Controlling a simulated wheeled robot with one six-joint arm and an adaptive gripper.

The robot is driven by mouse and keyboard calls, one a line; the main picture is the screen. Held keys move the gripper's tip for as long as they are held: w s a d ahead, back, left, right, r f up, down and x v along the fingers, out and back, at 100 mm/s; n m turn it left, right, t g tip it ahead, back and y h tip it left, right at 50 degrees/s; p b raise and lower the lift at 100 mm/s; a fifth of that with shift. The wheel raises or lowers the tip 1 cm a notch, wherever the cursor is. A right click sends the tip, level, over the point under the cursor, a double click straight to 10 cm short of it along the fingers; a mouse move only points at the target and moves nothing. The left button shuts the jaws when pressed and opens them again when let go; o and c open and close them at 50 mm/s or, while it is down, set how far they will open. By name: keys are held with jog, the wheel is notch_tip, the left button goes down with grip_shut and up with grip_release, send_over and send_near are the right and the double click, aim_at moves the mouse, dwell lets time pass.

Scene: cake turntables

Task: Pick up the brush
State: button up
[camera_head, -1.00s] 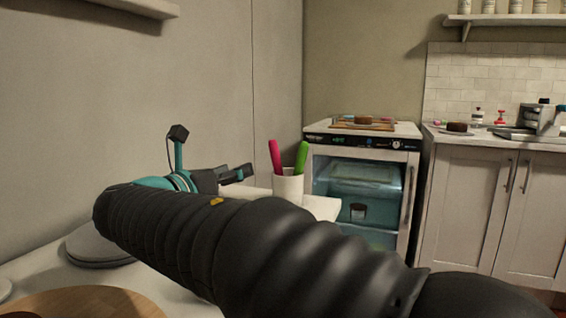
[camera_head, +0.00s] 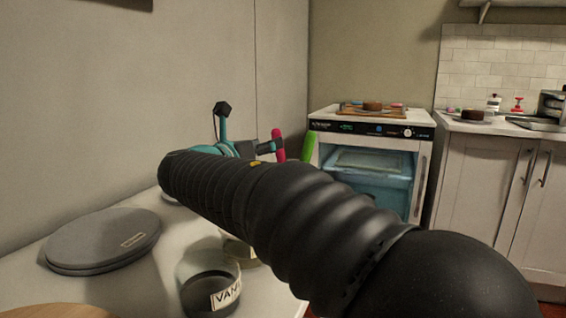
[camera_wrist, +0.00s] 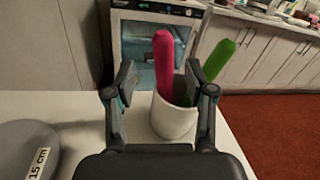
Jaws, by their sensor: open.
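A white cup (camera_wrist: 172,122) stands on the white counter in the wrist view, holding a pink handle (camera_wrist: 163,62) and a green handle (camera_wrist: 219,60). Their lower ends are hidden in the cup, so I cannot tell which belongs to the brush. My gripper (camera_wrist: 162,84) is open and empty; the pink handle shows between its fingers, the green one beyond the right finger. In the head view my gripper (camera_head: 268,147) is close to the pink handle (camera_head: 278,146), left of the green handle (camera_head: 308,147). My arm hides the cup there.
A grey turntable disc (camera_head: 103,240) lies on the white counter (camera_head: 135,288) by the wall. A dark jar with a vanilla label (camera_head: 226,295) stands under my arm. A glass-fronted appliance (camera_head: 372,165) carries a board with a cake. Cabinets (camera_head: 490,185) stand to the right.

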jog(key=shift+r+x, duration=0.2)
jog(key=shift+x, duration=1.1)
jog(key=shift+r+x, duration=0.2)
jog(key=shift+x, duration=1.15)
jog(key=shift+s+d, duration=0.1)
jog(key=shift+s, duration=0.05)
grip_shut()
